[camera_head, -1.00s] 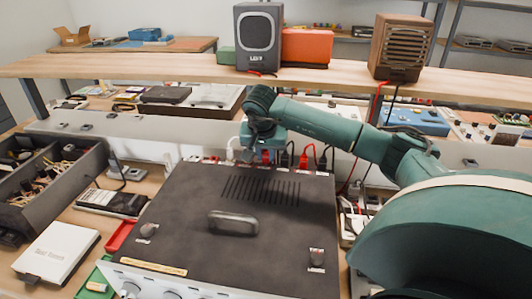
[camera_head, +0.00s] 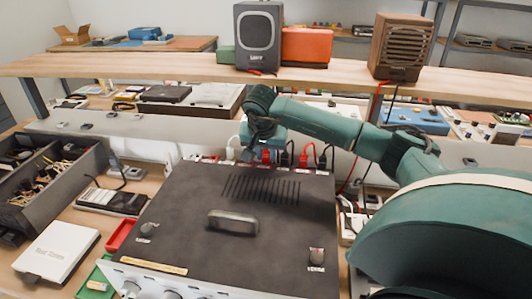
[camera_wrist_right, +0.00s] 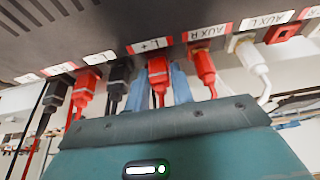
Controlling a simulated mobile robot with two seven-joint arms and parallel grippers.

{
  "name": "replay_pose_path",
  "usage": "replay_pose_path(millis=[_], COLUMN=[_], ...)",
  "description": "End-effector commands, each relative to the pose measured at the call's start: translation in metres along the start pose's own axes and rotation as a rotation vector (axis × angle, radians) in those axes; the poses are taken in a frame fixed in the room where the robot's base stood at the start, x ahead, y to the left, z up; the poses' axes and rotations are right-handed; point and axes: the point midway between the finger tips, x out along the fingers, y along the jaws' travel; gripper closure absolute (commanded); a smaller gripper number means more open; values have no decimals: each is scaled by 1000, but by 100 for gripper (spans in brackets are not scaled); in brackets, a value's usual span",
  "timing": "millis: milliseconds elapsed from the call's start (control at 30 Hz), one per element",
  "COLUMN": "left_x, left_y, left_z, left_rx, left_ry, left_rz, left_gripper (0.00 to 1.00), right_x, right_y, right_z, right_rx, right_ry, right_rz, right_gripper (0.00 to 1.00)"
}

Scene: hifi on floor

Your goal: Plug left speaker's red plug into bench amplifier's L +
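The red plug (camera_wrist_right: 157,74) is upright at the amplifier's rear edge, under the label "L +" (camera_wrist_right: 150,45) in the right wrist view. It meets the panel there; how deep it sits is hidden. My right gripper (camera_wrist_right: 158,86) has one blue finger on each side of this plug, close against it, and appears shut on it. In the head view this gripper (camera_head: 252,150) is behind the bench amplifier (camera_head: 190,215), its fingertips mostly hidden. The left speaker (camera_head: 258,35) is grey and stands on the shelf. My left gripper is not in view.
A black plug (camera_wrist_right: 120,78) stands close left of my fingers. A red AUX R plug (camera_wrist_right: 203,68) and white AUX L plug (camera_wrist_right: 250,58) stand close right. A brown speaker (camera_head: 402,45) is on the shelf (camera_head: 130,68). An open bin (camera_head: 50,180) of cables lies left.

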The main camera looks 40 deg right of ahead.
Motion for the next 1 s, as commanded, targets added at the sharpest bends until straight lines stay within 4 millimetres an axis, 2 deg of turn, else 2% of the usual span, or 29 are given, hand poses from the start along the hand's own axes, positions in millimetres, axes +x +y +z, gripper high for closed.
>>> replay_pose_path(millis=[33, 233, 567, 667, 1000], left_x=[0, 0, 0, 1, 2], left_y=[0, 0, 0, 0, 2], left_z=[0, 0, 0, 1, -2], left_rx=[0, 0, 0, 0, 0], left_ry=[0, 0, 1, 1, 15], left_rz=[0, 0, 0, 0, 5], left_gripper=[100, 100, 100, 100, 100], right_x=[0, 0, -6, -19, -94], right_y=[0, 0, -1, -1, -1], right_z=[0, 0, 0, -1, -1], right_rx=[0, 0, 0, 0, -1], right_ry=[0, 0, 1, 3, 4], right_rz=[0, 0, -2, -3, -6], right_gripper=[73, 56, 56, 56, 56])
